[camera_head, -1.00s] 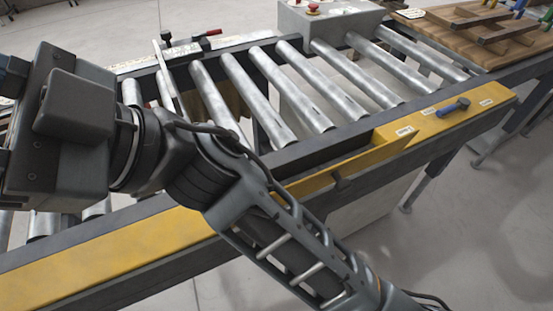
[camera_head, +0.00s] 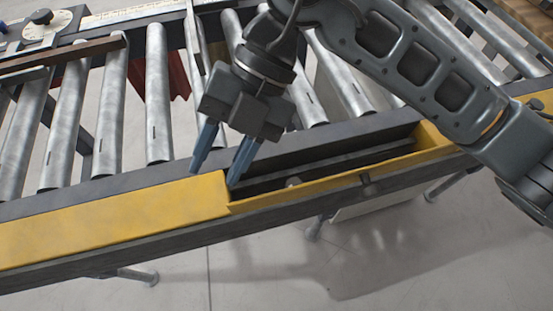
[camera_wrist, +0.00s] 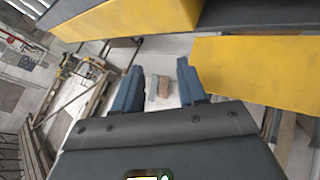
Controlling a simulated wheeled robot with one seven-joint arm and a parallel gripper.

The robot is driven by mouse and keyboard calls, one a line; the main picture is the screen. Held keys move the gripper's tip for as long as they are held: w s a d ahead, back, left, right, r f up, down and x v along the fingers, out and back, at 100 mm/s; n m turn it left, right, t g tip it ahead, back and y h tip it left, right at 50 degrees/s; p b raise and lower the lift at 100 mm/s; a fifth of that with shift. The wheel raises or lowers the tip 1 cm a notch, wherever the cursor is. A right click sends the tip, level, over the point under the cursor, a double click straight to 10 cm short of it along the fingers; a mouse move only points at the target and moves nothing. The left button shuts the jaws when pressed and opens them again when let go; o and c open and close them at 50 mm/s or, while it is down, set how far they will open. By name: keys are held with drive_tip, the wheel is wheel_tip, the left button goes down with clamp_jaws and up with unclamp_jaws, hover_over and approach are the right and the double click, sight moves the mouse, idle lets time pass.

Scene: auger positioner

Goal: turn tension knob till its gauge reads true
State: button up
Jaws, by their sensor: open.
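My gripper (camera_head: 215,177) is open and empty, its two blue fingers pointing down by the end of a recess in the yellow side rail. In the wrist view its fingers (camera_wrist: 160,92) stand apart with only floor and background between them. A black knob (camera_head: 42,16) sits on a round pale dial (camera_head: 38,33) at the far upper left, well away from my gripper. A small grey round part (camera_head: 293,182) shows inside the recess. No label or gauge reading is legible, so I cannot tell which is the tension knob.
The yellow rail (camera_head: 110,222) runs along the conveyor's near side and also shows in the wrist view (camera_wrist: 250,70). Metal rollers (camera_head: 158,100) lie behind it. A brown bar (camera_head: 70,53) crosses rollers at left. Open floor (camera_head: 400,260) lies in front.

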sight(294, 183)
drive_tip(key=w+d+f+m+t+h, duration=0.1)
drive_tip(key=w+d+f+h, duration=0.15)
drive_tip(key=d, duration=0.25)
drive_tip(key=w+d+f+t+h, duration=0.1)
drive_tip(key=w+d+h, duration=0.2)
drive_tip(key=d, duration=0.2)
drive_tip(key=x, duration=0.4)
drive_tip(key=p+x, duration=0.1)
drive_tip(key=x, duration=0.3)
drive_tip(key=shift+d, duration=0.2)
drive_tip(key=shift+c, duration=0.3)
drive_tip(key=shift+r, duration=0.1)
drive_tip(key=c, duration=0.7)
clamp_jaws()
